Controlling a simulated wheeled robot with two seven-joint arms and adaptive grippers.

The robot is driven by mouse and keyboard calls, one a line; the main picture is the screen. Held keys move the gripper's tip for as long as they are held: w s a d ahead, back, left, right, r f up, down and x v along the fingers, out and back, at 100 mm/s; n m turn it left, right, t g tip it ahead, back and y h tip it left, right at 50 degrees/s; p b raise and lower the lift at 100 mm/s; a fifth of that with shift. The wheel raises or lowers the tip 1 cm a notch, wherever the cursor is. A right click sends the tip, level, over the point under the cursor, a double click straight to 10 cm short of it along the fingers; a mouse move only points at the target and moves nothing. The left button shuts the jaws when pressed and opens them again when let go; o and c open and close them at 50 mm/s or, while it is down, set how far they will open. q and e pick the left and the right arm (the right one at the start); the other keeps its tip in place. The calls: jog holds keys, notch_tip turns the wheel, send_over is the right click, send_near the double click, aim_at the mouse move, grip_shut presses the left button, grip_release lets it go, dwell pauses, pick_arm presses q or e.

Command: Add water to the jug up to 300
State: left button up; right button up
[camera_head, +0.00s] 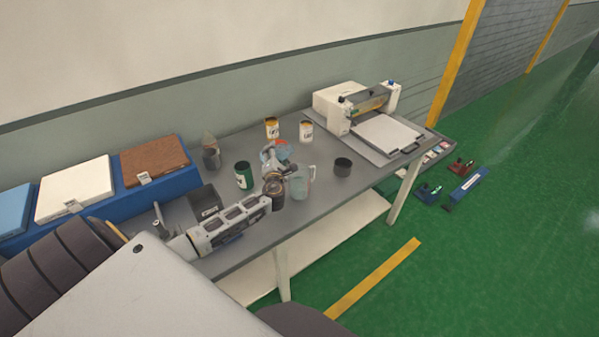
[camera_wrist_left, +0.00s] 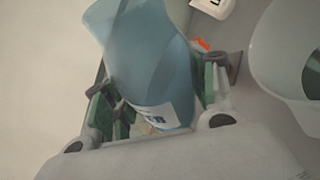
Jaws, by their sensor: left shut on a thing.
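A translucent blue container (camera_head: 269,150) with a white label is held by my left gripper (camera_head: 282,164) near the middle of the table. In the left wrist view the blue container (camera_wrist_left: 142,50) stands between the green finger pads, which are shut on it. The clear jug (camera_head: 301,184) with a handle stands on the table just right of and in front of my left gripper. Its pale round rim (camera_wrist_left: 268,75) shows at the right of the wrist view, apart from the container. The jug's water level and marks are too small to read. My right gripper is out of view.
A green-labelled can (camera_head: 243,175) stands left of the gripper, and a dark cup (camera_head: 342,167) stands right of the jug. Two cans (camera_head: 306,130) stand behind. A white machine (camera_head: 340,105) fills the table's far right. Coloured boxes (camera_head: 75,190) line the left.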

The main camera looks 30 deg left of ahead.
pick_arm(q)
jog(key=shift+d+f+n+g, duration=0.2)
jog(key=shift+f+n+g, duration=0.15)
jog(key=shift+n, duration=0.25)
jog(key=shift+d+r+n+h, duration=0.1)
jog(key=shift+r+n+h, duration=0.4)
jog(key=shift+r+n, duration=0.3)
jog(key=shift+a+f+n+g+h, duration=0.45)
jog(key=shift+a+f+n+h, duration=0.1)
jog(key=shift+n, duration=0.25)
jog(key=shift+a+f+n+h, duration=0.2)
jog(key=shift+f+n+h, duration=0.15)
jog(key=shift+f+n, duration=0.45)
jog(key=shift+s+a+f+n+h, duration=0.1)
jog(key=shift+a+f+n+h, duration=0.1)
jog(key=shift+f, duration=0.6)
jog(key=shift+a+f+n+h, duration=0.1)
jog(key=shift+f+n+h, duration=0.1)
jog(key=shift+f, duration=0.55)
jog(key=shift+n+h, duration=0.4)
jog(key=shift+n, duration=0.3)
jog(key=shift+a+f+b, duration=0.15)
jog(key=shift+f+b, duration=0.7)
jog(key=shift+f, duration=1.65)
jog(key=shift+r, duration=0.1)
